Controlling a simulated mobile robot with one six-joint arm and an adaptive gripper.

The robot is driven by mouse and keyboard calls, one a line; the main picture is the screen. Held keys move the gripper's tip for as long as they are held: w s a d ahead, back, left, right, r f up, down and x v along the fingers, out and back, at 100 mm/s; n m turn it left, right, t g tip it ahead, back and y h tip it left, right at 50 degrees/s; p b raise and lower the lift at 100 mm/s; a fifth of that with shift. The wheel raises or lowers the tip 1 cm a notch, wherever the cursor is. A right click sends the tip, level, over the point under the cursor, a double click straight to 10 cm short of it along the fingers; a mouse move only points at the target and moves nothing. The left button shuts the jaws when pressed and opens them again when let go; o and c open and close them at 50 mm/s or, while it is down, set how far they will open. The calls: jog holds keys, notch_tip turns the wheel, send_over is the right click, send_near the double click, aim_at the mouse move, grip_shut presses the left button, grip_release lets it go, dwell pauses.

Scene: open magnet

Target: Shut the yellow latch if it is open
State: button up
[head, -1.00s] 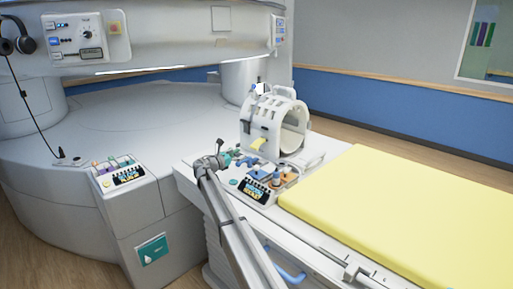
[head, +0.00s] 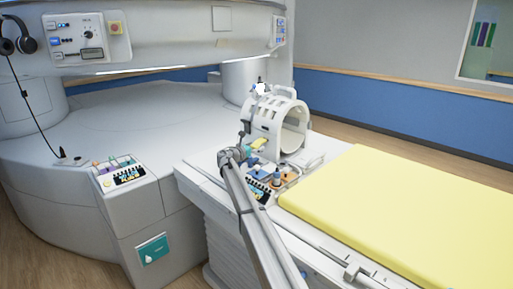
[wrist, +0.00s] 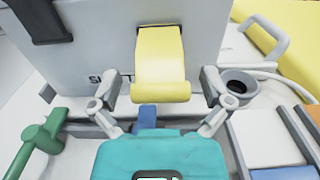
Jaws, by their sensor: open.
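The yellow latch (wrist: 160,60) hangs on the pale side wall of the white ring-shaped coil (head: 290,134). It slopes down and out from the wall to a thick rolled lip, and partly covers dark lettering on the wall. In the head view the yellow latch (head: 259,143) juts from the coil's near side. My gripper (wrist: 159,88) is open, with one finger on each side of the latch's lower lip and a gap at both sides. In the head view my gripper (head: 247,152) is at the coil's side, partly hidden by my arm.
A green lever (wrist: 38,140) stands at lower left in the wrist view, and a dark round socket (wrist: 238,84) is right of the fingers. A control panel (head: 257,190) and small bottles lie close by. The yellow mattress (head: 400,205) stretches to the right.

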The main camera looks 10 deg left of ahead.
jog(key=c, duration=1.3)
jog(key=shift+o, duration=0.2)
